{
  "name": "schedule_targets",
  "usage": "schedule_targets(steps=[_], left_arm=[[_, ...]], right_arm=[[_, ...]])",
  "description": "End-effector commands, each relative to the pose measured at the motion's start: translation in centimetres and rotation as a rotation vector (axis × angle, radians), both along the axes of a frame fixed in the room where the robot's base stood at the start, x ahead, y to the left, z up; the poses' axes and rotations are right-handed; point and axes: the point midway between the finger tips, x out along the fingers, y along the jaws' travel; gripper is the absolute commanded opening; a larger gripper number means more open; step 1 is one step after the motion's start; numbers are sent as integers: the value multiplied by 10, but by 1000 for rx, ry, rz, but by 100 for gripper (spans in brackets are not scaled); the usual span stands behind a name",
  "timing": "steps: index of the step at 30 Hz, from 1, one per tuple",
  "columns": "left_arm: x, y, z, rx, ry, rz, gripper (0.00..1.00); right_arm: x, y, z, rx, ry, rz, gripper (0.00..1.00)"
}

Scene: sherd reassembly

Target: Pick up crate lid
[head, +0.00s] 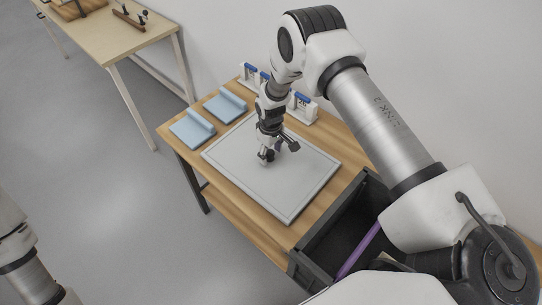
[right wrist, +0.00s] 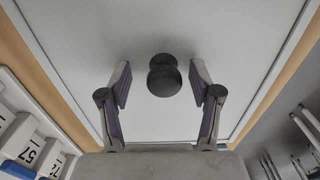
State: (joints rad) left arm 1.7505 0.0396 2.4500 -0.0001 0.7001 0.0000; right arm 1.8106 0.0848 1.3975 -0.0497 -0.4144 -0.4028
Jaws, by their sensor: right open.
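The crate lid (head: 300,190) is a large flat light-grey panel with a raised rim, lying on the wooden table. A dark round knob (right wrist: 163,76) stands up from it in the right wrist view. My right gripper (head: 278,153) is over the lid, pointing down. In the right wrist view its two fingers (right wrist: 161,84) are open, one on each side of the knob, with a gap on both sides. In the head view the gripper hides the knob. At the lower left only part of my left arm shows; its gripper is out of view.
A dark open crate (head: 318,240) stands at the table's front right. Two light-blue stands (head: 192,130) sit to the left of the lid. White numbered holders with blue tops (head: 303,106) line the back edge. Another table (head: 118,42) is at the far left.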

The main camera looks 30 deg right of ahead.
Motion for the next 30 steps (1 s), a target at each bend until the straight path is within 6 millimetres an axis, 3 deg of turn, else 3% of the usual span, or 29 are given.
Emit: schedule_targets(steps=[5,10,23,26,30], left_arm=[[0,0,-1,0,1,1,100],[0,0,-1,0,1,1,100],[0,0,-3,0,1,0,100],[0,0,-7,0,0,0,100],[0,0,-16,0,1,0,100]], right_arm=[[1,0,0,-1,-1,1,60],[1,0,0,-1,-1,1,0],[1,0,5,0,-2,1,0],[2,0,17,0,-5,2,0],[2,0,49,1,-7,1,0]])
